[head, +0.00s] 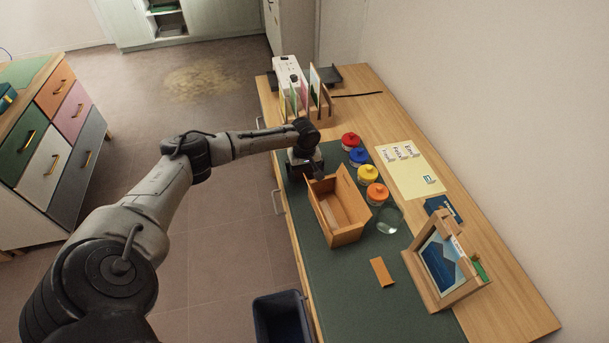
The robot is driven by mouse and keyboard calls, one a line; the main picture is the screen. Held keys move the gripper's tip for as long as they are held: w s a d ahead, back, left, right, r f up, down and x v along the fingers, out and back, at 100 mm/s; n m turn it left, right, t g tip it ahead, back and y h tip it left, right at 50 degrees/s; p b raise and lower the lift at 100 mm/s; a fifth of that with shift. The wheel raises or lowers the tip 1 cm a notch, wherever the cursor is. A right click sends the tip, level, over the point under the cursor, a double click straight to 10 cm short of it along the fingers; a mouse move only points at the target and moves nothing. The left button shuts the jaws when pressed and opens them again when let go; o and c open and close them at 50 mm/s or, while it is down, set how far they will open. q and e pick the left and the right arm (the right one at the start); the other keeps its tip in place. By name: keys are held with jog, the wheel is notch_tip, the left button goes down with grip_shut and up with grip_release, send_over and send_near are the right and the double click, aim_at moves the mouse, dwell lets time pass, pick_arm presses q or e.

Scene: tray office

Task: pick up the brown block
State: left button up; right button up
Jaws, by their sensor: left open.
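A flat brown block (382,271) lies on the dark green desk mat, in front of the open wooden box (349,237). Nothing touches it. My left gripper (313,172) is open, low over the mat at the box's far end, well away from the block. The box partly hides its fingertips, and I cannot tell whether they touch the box. My right gripper is not in the head view.
Jars with red (350,139), blue, yellow and orange lids stand right of the box, with a clear glass (390,220) nearby. A wooden picture frame (437,262) stands right of the block. A dark bin (281,318) is below the desk's left edge. The near mat is clear.

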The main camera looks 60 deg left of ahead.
pick_arm(q)
jog(key=shift+f, duration=0.1)
jog(key=shift+c, duration=0.3)
jog(key=c, duration=0.8)
